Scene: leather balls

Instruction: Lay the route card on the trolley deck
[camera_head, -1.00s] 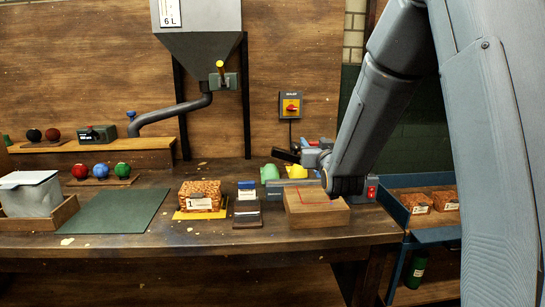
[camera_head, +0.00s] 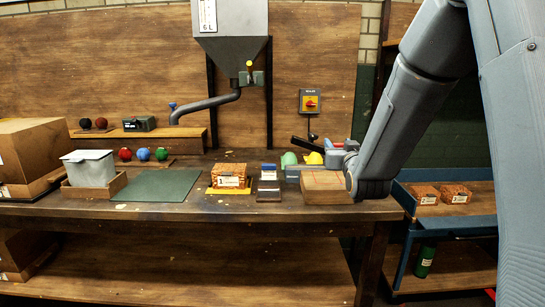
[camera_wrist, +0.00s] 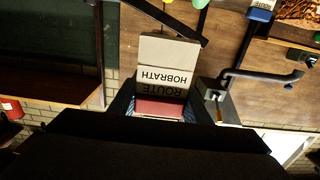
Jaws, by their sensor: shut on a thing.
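The route card (camera_wrist: 168,62) is a cream card with black lettering, "ROUTE HOBRATH", upside down in the wrist view. My gripper (camera_wrist: 163,106) is shut on its lower end, with a red strip between the fingers. In the head view my arm hides the card and most of the gripper. The trolley (camera_head: 443,227) is blue with wooden shelves and stands right of the bench. Its upper deck (camera_head: 480,207) carries two orange brick-like packs (camera_head: 455,193) with white labels; part of the deck is hidden by my arm.
A hopper (camera_head: 232,35) hangs above. Cardboard boxes (camera_head: 30,150) stand at left. A green bottle (camera_head: 425,261) is on the trolley's lower shelf.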

